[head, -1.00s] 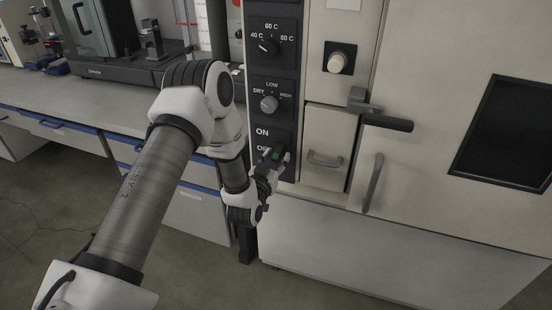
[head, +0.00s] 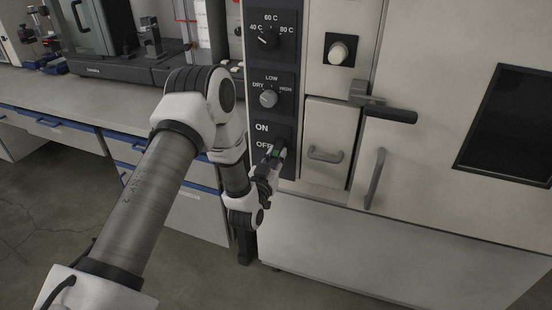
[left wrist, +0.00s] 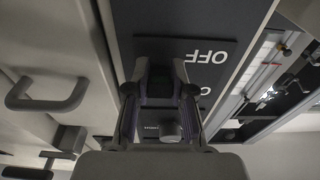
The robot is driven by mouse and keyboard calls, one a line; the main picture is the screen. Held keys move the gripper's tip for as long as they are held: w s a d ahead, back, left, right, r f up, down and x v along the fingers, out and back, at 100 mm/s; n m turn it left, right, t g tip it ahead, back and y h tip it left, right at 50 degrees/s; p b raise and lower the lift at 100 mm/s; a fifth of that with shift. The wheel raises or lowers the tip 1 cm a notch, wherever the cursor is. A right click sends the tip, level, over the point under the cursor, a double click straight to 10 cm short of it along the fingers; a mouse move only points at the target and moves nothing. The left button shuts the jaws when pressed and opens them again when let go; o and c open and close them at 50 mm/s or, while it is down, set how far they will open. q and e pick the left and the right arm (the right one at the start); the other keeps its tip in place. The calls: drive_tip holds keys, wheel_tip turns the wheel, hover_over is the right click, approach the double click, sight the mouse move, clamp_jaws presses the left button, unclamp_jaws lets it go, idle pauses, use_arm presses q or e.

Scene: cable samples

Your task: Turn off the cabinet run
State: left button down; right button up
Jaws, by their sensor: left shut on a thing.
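The cabinet's control panel (head: 287,170) is dark and carries the words ON and OFF, one above the other. The switch beside these words is mostly hidden by my left gripper (head: 275,154), and its exact position cannot be made out. In the left wrist view, the two fingers of my left gripper (left wrist: 159,90) are shut on a dark piece, the switch (left wrist: 158,88), just by the upside-down word OFF. A small green patch shows at the fingertips in the head view. My right gripper is not in view.
Above the switch are a grey DRY/LOW/HIGH knob (head: 268,99) and a temperature dial (head: 267,41). To the right are a white button (head: 338,53), a dark door lever (head: 388,112) and grey handles (head: 375,178). A lab bench (head: 60,107) stands at left.

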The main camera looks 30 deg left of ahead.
use_arm(q)
drive_tip(key=c, duration=1)
unclamp_jaws()
drive_tip(key=r+v, duration=0.1)
drive_tip(key=v, duration=0.6)
drive_tip(key=shift+s+f, duration=0.25)
drive_tip(key=shift+f, duration=0.3)
